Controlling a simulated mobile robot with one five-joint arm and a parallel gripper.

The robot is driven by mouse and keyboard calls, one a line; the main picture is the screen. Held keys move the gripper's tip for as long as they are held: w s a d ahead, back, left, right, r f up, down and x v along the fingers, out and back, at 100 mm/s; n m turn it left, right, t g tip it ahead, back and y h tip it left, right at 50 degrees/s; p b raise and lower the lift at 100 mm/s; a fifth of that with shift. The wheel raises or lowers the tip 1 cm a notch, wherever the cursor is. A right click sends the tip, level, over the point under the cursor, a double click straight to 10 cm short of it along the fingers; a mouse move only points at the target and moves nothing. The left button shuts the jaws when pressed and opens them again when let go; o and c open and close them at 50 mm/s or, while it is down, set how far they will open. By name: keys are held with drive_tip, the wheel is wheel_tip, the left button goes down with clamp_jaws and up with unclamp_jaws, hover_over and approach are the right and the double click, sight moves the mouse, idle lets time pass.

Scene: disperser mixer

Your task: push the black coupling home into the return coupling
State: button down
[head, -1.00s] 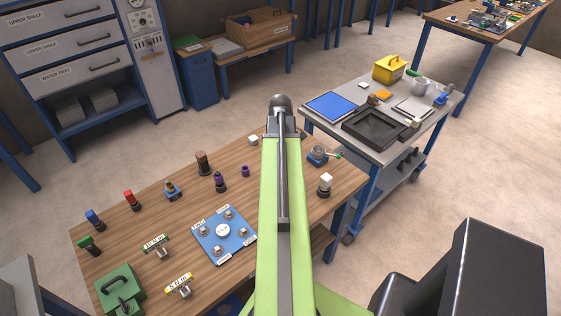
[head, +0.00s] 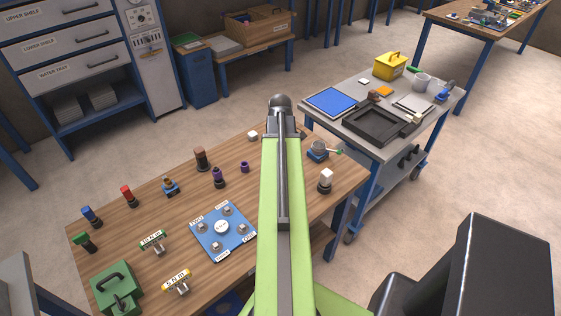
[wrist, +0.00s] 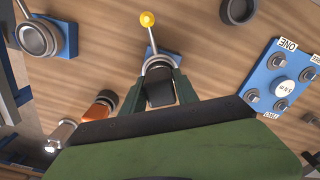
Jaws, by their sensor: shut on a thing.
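In the wrist view my gripper (wrist: 160,92) is shut on a black block-like piece, which looks like the black coupling (wrist: 160,91). Just beyond it is a grey metal ring fitting (wrist: 158,62) on a blue base (wrist: 173,58), with a thin lever ending in a yellow knob (wrist: 147,19). The fitting may be the return coupling. The held piece lines up with it and looks close to or touching it; I cannot tell how deep it sits. In the head view my arm hides the gripper and this fitting.
The blue labelled plate (head: 235,248) lies left of my arm; it also shows in the wrist view (wrist: 272,88). A blue-based cup fitting (wrist: 40,37) stands left of my gripper. An orange-brown piece (wrist: 101,109) is close to the left finger. A grey cart (head: 345,143) stands beyond the table.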

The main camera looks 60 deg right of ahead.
drive_tip(key=shift+f, duration=0.3)
drive_tip(key=c, duration=0.9)
unclamp_jaws()
drive_tip(key=shift+o, duration=0.2)
wheel_tip(320, 180, up, 18)
drive_tip(key=p, duration=1.7)
drive_tip(key=shift+f, duration=0.25)
drive_tip(key=shift+f, duration=0.1)
